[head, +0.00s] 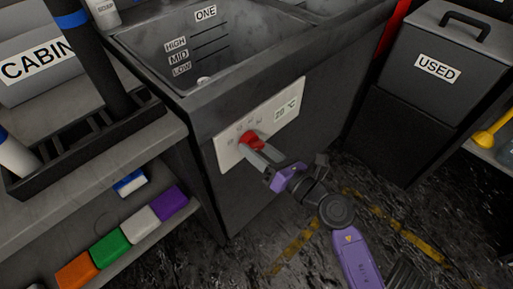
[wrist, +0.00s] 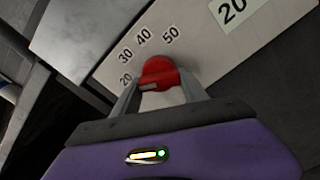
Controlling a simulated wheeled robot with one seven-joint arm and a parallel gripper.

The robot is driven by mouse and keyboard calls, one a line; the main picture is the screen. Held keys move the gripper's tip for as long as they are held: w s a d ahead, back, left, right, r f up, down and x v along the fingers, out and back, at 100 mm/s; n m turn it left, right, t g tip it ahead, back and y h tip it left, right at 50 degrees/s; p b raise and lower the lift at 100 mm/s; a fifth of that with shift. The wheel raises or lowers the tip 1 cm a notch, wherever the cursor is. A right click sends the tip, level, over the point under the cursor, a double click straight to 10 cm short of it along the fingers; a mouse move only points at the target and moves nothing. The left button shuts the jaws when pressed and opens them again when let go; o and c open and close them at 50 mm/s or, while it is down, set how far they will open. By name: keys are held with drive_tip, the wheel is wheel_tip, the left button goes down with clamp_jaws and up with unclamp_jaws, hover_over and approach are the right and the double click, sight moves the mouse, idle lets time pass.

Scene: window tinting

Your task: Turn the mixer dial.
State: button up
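The red mixer dial (head: 250,139) sits on a pale panel (head: 284,110) on the front of the dark sink unit. In the wrist view the dial (wrist: 158,72) has the numbers 20, 30, 40 and 50 around its upper left side. A small grey mark shows on the dial's lower left; which number it points to I cannot tell. My gripper (head: 262,158) reaches the dial from below right. In the wrist view its fingers (wrist: 160,88) lie against the dial's left and right sides, seemingly shut on it. A label on the panel reads 20 °C.
The sink basin (head: 140,45), marked ONE, HIGH, MID and LOW, opens above the panel. A dark bin (head: 440,75) labelled USED stands right. Shelves (head: 150,140) with colored blocks and a dark rack stand left.

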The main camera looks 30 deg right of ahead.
drive_tip(key=shift+c, duration=0.9)
drive_tip(key=shift+r+m+p, duration=0.15)
drive_tip(key=shift+m+p, duration=0.25)
drive_tip(key=shift+p, duration=0.25)
drive_tip(key=shift+r+m+p, duration=0.1)
drive_tip(key=shift+m+p, duration=0.5)
drive_tip(key=shift+p, duration=0.3)
drive_tip(key=m+p, duration=0.5)
drive_tip(key=shift+r+p, duration=0.1)
drive_tip(key=shift+p, duration=0.25)
drive_tip(key=m+p, duration=0.3)
drive_tip(key=m, duration=0.1)
drive_tip(key=m+p, duration=0.3)
drive_tip(key=m, duration=0.1)
drive_tip(key=shift+m+p, duration=0.3)
